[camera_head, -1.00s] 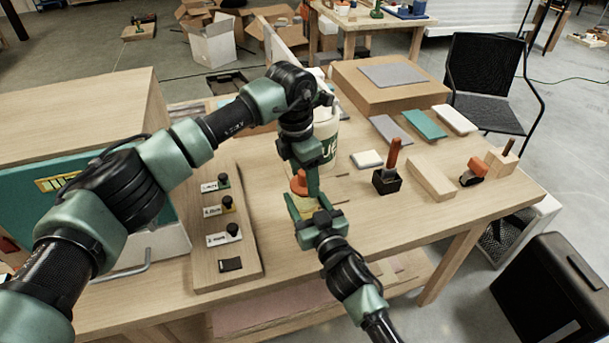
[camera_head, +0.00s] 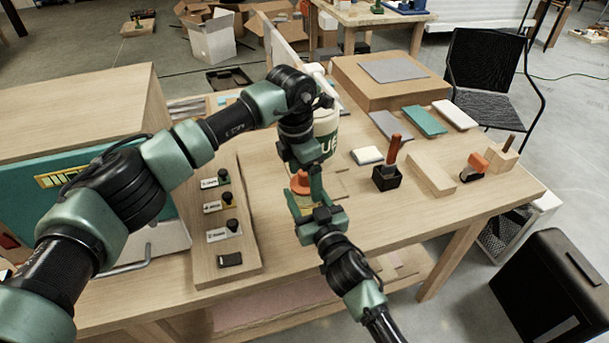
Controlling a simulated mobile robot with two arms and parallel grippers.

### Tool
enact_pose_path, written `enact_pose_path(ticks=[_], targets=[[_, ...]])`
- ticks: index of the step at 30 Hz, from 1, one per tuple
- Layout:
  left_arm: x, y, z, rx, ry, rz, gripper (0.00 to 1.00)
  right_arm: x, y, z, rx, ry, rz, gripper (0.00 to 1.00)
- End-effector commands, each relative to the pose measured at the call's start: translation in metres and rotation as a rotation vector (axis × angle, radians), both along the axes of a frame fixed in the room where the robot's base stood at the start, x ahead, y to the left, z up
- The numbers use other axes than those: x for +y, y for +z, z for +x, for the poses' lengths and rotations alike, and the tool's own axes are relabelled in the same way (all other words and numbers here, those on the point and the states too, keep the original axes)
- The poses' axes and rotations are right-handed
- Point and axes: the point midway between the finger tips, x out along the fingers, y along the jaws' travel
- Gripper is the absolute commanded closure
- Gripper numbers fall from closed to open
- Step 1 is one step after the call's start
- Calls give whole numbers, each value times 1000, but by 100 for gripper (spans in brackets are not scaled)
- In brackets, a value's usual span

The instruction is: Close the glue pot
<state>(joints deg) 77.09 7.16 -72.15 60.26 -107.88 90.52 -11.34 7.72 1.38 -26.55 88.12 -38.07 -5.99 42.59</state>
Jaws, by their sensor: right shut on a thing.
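The small glue pot (camera_head: 304,199) is pale, with an orange lid (camera_head: 299,184) at its top, near the front edge of the workbench. My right gripper (camera_head: 312,203) comes in from the front and is shut on the pot's body, partly covering it. My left gripper (camera_head: 311,181) points down from above at the lid. One of its fingers shows beside the lid's right side; the other is not clear, so I cannot tell whether it grips the lid. Whether the lid is fully seated is also hidden.
A large white glue bottle (camera_head: 327,132) stands just behind my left gripper. A wooden board with labelled knobs (camera_head: 243,265) lies to the left. An orange-handled tool in a black holder (camera_head: 387,180) and a wood block (camera_head: 431,175) are to the right.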

Motion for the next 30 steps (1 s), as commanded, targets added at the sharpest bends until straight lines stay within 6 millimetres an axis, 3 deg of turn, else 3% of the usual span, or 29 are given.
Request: enact_pose_path(ticks=[8, 21, 30], targets=[[1, 7, 0, -3, 0, -1, 15, 0, 0, 0, -1, 0, 0, 100], [9, 91, -4, -4, 0, -1, 15, 0, 0, 0, -1, 0, 0, 100], [13, 119, -6, 0, 0, 0, 15, 0, 0, 0, -1, 0, 0, 100]])
